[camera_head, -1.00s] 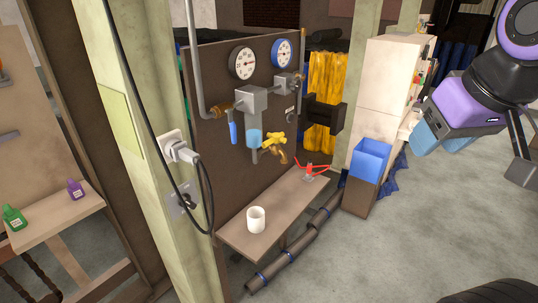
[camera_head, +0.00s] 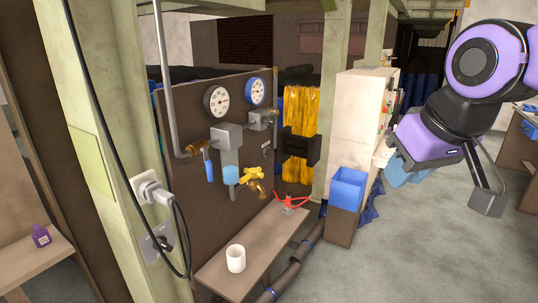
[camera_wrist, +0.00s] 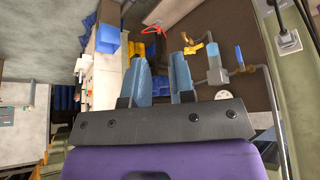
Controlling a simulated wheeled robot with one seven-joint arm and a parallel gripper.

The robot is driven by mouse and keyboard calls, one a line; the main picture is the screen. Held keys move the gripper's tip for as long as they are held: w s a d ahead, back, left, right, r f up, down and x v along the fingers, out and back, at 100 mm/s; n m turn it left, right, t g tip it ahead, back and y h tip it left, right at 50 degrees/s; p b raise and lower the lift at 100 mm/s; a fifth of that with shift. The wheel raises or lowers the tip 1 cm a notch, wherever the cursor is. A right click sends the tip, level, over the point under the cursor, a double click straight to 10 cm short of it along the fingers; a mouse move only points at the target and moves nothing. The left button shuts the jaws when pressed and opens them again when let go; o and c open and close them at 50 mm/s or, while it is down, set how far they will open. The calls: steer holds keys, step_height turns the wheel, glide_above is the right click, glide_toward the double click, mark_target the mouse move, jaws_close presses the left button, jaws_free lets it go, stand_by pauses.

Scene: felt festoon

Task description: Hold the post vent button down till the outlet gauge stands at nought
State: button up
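A black-rimmed white gauge (camera_head: 217,100) and a blue-rimmed gauge (camera_head: 257,91) sit on a brown panel (camera_head: 190,120). Their needles are too small to read, and I cannot tell which is the outlet gauge. A pale green post (camera_head: 105,120) stands in front of the panel. It carries a grey plate (camera_head: 150,254) with a dark round piece, possibly the vent button, partly behind a hanging black cable. My gripper (camera_head: 402,172) is raised at the right, well away from post and panel. In the wrist view its blue fingers (camera_wrist: 161,68) are apart with nothing between them.
A white socket with a plug (camera_head: 153,190) is on the post. A bench below the panel (camera_head: 215,272) holds a white mug (camera_head: 236,258) and a red-handled part (camera_head: 290,203). A blue bin (camera_head: 347,188) stands beyond. Grey floor (camera_head: 400,260) is open at the right.

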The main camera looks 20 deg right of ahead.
jaws_close()
stand_by(1.4)
